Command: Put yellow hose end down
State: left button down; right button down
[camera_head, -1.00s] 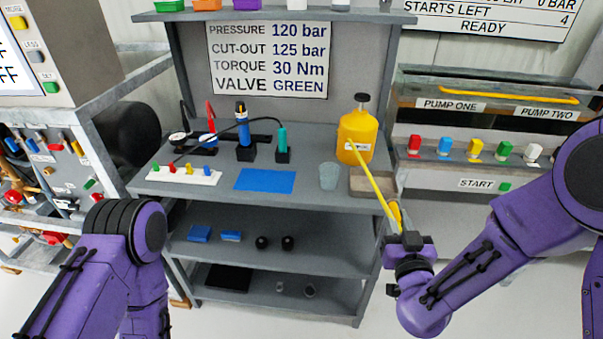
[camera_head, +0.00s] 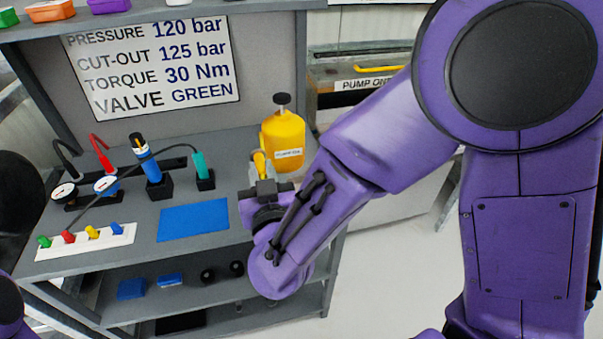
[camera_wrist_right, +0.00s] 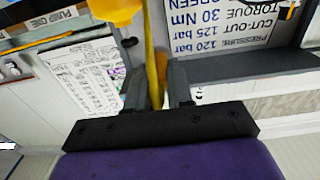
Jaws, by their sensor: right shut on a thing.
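My right gripper (camera_head: 266,188) is shut on the yellow hose end (camera_head: 260,161), above the bench's right part, just left of and in front of the yellow jug (camera_head: 290,132). In the right wrist view the yellow hose (camera_wrist_right: 149,50) runs between the two dark fingers (camera_wrist_right: 156,90). Part of the yellow jug (camera_wrist_right: 113,9) shows at the top there. My forearm hides the bench's right front corner, and most of the hose is hidden in the head view. My left gripper is out of view.
A blue mat (camera_head: 194,220) lies on the bench left of my right gripper, with bare grey top around it. Gauges and tools in black stands (camera_head: 160,188) stand behind. A white strip with coloured pegs (camera_head: 85,241) lies at the left.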

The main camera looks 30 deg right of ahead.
jog(key=w+d+f, duration=0.1)
jog(key=d+f, duration=0.2)
jog(key=d, duration=0.1)
jog(key=w+d+f, duration=0.2)
jog(key=d+f, duration=0.1)
jog(key=d, duration=0.1)
jog(key=w+d+f, duration=0.2)
jog(key=d+f, duration=0.2)
jog(key=shift+w+b, duration=0.15)
jog(key=shift+b, duration=0.15)
notch_tip(320, 180, down, 3)
jog(key=shift+a+r, duration=0.1)
jog(key=shift+r, duration=0.1)
jog(key=shift+f, duration=0.1)
jog(key=shift+f+b, duration=0.6)
jog(key=shift+b, duration=0.1)
jog(key=shift+r, duration=0.1)
jog(key=c, duration=1)
grip_release()
